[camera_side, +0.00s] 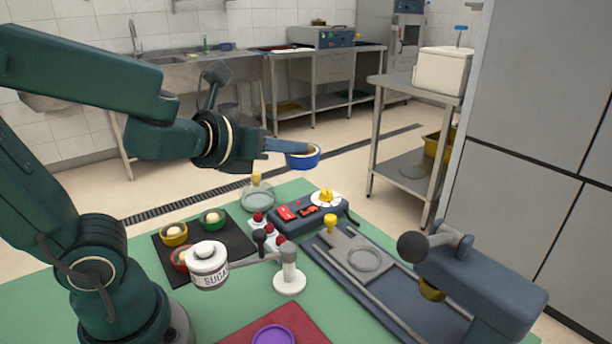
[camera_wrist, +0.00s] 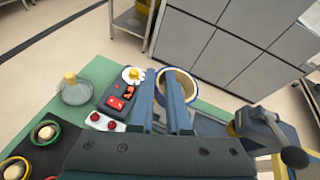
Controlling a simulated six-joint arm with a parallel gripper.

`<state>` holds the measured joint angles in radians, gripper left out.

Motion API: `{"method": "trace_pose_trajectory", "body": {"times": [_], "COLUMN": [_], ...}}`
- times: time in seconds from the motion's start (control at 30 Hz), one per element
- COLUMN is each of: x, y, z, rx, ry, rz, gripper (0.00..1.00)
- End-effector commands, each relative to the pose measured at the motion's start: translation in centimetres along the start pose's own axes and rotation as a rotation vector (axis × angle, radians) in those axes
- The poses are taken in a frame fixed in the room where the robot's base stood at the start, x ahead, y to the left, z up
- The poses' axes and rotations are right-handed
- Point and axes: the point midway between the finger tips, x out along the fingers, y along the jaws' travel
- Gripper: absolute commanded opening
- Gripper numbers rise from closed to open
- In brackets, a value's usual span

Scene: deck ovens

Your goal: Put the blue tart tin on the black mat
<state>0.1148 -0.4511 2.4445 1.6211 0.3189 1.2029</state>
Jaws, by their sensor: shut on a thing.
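The blue tart tin (camera_side: 304,159) is held in the air above the far part of the green table. My gripper (camera_side: 289,146) is shut on it; the tin also shows between the fingers (camera_wrist: 176,92) in the wrist view, with a pale filling. The black mat (camera_side: 235,240) lies on the table at the left, lower than my gripper and away from it. It bears a yellow tin (camera_side: 174,235), a green tin (camera_side: 213,219) and a red tin (camera_side: 179,260), each with a pale ball. The mat's corner shows in the wrist view (camera_wrist: 72,133).
Red-knobbed pieces (camera_side: 272,239), a control box (camera_side: 310,212) and a glass lidded dish (camera_side: 257,196) stand beyond. A red mat (camera_side: 300,325) bears a purple tin (camera_side: 273,335). A grey machine (camera_side: 480,285) fills the right.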

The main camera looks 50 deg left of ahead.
Motion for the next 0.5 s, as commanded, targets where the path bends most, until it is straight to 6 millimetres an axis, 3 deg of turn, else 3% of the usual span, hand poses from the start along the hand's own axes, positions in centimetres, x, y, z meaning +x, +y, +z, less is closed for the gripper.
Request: {"method": "trace_pose_trajectory", "body": {"times": [0.2,0.5], "x": [-1.1,-1.2], "y": [-2.2,-3.0], "z": [-1.2,-2.0], "rx": [0.064,0.089], "ry": [0.028,0.040], "rz": [-0.143,-0.203], "gripper": [0.00,0.00]}}
